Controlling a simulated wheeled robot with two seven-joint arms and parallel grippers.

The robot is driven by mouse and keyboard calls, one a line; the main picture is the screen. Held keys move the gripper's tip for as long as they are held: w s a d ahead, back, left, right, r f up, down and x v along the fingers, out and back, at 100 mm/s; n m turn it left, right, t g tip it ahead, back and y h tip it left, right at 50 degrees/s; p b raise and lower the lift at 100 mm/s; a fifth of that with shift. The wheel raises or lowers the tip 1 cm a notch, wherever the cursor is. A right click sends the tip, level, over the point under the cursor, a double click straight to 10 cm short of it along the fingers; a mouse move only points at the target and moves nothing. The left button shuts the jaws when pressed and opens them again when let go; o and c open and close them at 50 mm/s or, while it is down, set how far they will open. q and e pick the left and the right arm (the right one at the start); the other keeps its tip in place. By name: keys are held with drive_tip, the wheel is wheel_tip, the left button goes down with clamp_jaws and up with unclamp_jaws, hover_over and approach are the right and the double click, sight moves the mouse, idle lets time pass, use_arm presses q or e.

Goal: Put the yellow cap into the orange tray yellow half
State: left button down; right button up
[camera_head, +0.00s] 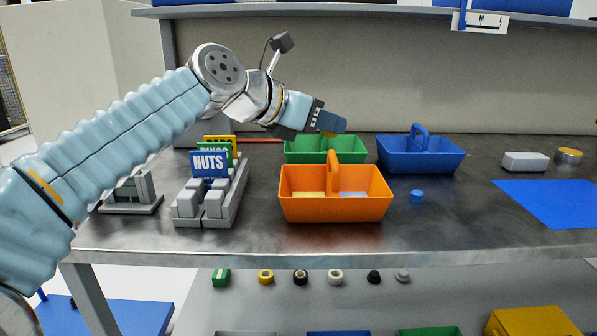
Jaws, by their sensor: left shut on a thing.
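My left gripper (332,122) is above the table, higher than the orange tray (335,209) and a little behind its handle in the picture. It is shut on a small yellow thing that looks like the yellow cap (328,134); only a sliver shows below the fingers. The orange tray stands on the table with its handle upright in the middle. Its floor has a yellow half (309,194) on the left and a light blue half (354,194) on the right. My right gripper is not in view.
A green tray (300,150) and a blue tray (421,157) stand behind the orange one. A small blue cap (417,196) lies to its right. A grey rack with a NUTS sign (209,164) stands left. A blue mat (556,203) lies at right. Several small parts sit below the table.

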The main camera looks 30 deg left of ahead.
use_arm(q)
drive_tip(key=w+a+f+b, duration=0.1)
drive_tip(key=a+f, duration=0.1)
drive_tip(key=f, duration=0.1)
drive_tip(key=w+a+f+b, duration=0.1)
drive_tip(key=w+a+f, duration=0.1)
drive_tip(key=f, duration=0.2)
drive_tip(key=w+a+f+b, duration=0.1)
drive_tip(key=a+f, duration=0.1)
drive_tip(key=f, duration=0.1)
drive_tip(key=shift+w+a+f, duration=0.15)
drive_tip(key=shift+w+a, duration=0.1)
drive_tip(key=shift+w, duration=0.05)
drive_tip(key=shift+f+b, duration=0.3)
drive_tip(key=shift+f, duration=0.25)
drive_tip(key=c, duration=0.9)
unclamp_jaws()
